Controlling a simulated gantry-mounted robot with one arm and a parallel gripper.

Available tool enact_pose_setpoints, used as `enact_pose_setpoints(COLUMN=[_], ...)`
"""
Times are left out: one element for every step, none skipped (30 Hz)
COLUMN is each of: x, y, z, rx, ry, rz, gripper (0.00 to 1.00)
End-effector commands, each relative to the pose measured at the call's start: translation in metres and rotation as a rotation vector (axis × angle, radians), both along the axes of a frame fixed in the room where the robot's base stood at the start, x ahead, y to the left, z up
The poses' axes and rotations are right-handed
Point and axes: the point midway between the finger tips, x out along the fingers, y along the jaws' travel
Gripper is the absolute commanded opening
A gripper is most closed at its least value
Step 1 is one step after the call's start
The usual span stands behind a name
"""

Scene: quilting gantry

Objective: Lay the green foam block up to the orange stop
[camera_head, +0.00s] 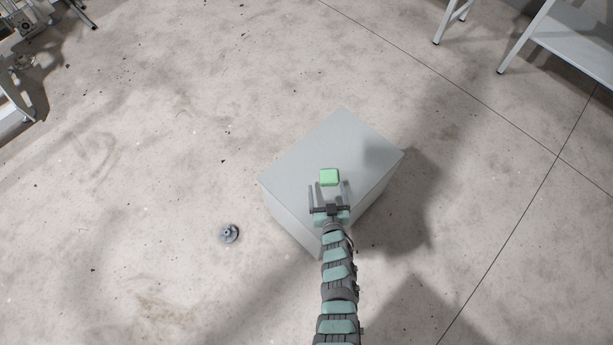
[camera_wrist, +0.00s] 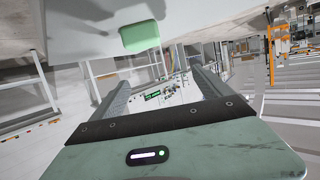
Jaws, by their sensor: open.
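The green foam block (camera_head: 329,177) lies on the top of a pale grey box, near its middle. My gripper (camera_head: 328,186) is open, with its two fingers apart and nothing held between them. In the head view the block is just ahead of the fingertips, roughly centred between them. The block also shows in the wrist view (camera_wrist: 139,36), against the pale surface and beyond the fingers (camera_wrist: 160,80). I cannot tell whether the fingers touch the box or how high they are above it. I see no orange stop on the box in either view.
The grey box (camera_head: 342,128) stands on a bare concrete floor (camera_head: 150,110), with free top around the block. A small grey round part (camera_head: 229,233) lies on the floor to its left. A white table (camera_head: 575,40) stands at the upper right. Orange uprights (camera_wrist: 270,50) show in the wrist background.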

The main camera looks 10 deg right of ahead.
Motion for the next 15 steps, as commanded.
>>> enact_pose_setpoints(x=[-0.005,-0.007,-0.009,-0.010,-0.010,-0.010,-0.008,-0.007,-0.004,-0.002,0.002,0.007,0.012,0.016,0.019], y=[-0.012,-0.017,-0.022,-0.024,-0.025,-0.026,-0.026,-0.027,-0.027,-0.028,-0.028,-0.029,-0.030,-0.030,-0.031], z=[-0.017,-0.024,-0.030,-0.033,-0.035,-0.037,-0.038,-0.039,-0.041,-0.043,-0.044,-0.045,-0.045,-0.046,-0.051], rx=[0.004,0.007,0.008,0.008,0.009,0.009,0.010,0.010,0.010,0.010,0.011,0.011,0.010,0.010,0.010], ry=[0.048,0.069,0.088,0.097,0.103,0.106,0.107,0.107,0.108,0.109,0.108,0.106,0.103,0.103,0.105], rz=[-0.025,-0.036,-0.045,-0.050,-0.053,-0.054,-0.055,-0.054,-0.055,-0.055,-0.056,-0.056,-0.054,-0.054,-0.054], gripper=[0.89,0.89,0.89,0.89,0.89,0.89,0.89,0.89,0.89,0.89,0.89,0.89,0.89,0.89,0.89])
